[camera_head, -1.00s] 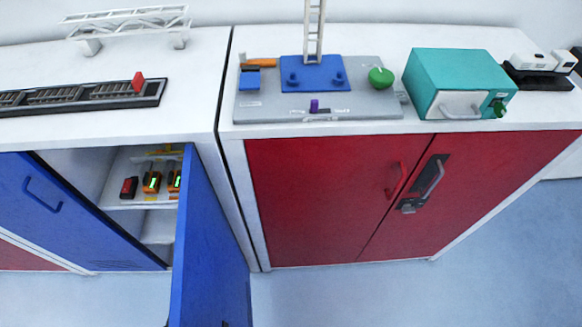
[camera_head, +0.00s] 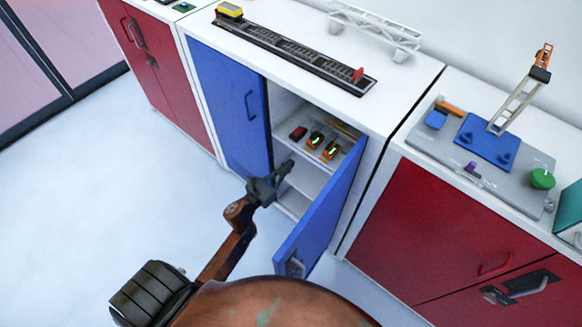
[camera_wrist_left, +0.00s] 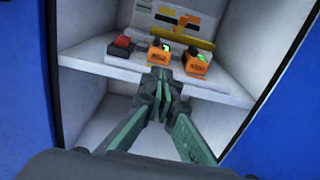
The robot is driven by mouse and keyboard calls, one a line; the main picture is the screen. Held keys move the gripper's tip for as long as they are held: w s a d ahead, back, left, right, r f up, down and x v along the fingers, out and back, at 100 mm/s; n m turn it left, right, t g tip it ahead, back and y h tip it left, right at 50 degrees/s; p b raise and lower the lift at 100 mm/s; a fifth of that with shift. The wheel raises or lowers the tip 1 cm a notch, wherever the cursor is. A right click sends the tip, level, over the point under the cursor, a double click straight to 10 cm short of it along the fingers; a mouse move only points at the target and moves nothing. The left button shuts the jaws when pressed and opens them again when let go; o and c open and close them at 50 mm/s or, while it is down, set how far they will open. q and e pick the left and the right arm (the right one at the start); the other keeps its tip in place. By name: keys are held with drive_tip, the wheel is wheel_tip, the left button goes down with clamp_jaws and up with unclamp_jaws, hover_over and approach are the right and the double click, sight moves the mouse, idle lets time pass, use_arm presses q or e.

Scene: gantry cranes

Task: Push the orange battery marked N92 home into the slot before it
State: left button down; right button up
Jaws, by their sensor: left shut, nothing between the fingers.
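Two orange batteries with green lit marks stand on the upper shelf of the open blue cabinet. The left orange battery (camera_wrist_left: 160,54) and the right orange battery (camera_wrist_left: 196,64) also show in the head view, the left one (camera_head: 315,140) and the right one (camera_head: 331,150). Their labels are too small to read, so I cannot tell which is N92. My left gripper (camera_wrist_left: 161,78) is shut and empty, its tips just in front of and below the left orange battery in the wrist view. Whether they touch is unclear. In the head view my left gripper (camera_head: 284,170) is at the cabinet opening. The slots are not clearly visible.
A red block (camera_wrist_left: 121,46) stands left of the batteries on the shelf (camera_wrist_left: 100,61). A yellow bar (camera_wrist_left: 180,39) lies behind them. The open blue door (camera_head: 322,205) stands right of my left arm. Model cranes stand on the cabinet tops.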

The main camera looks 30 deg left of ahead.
sight(310, 145)
use_arm(q)
drive_tip(key=w, duration=0.3)
drive_tip(key=w+d, duration=0.1)
drive_tip(key=w, duration=0.6)
drive_tip(key=shift+d+b, duration=0.2)
drive_tip(key=shift+b, duration=0.2)
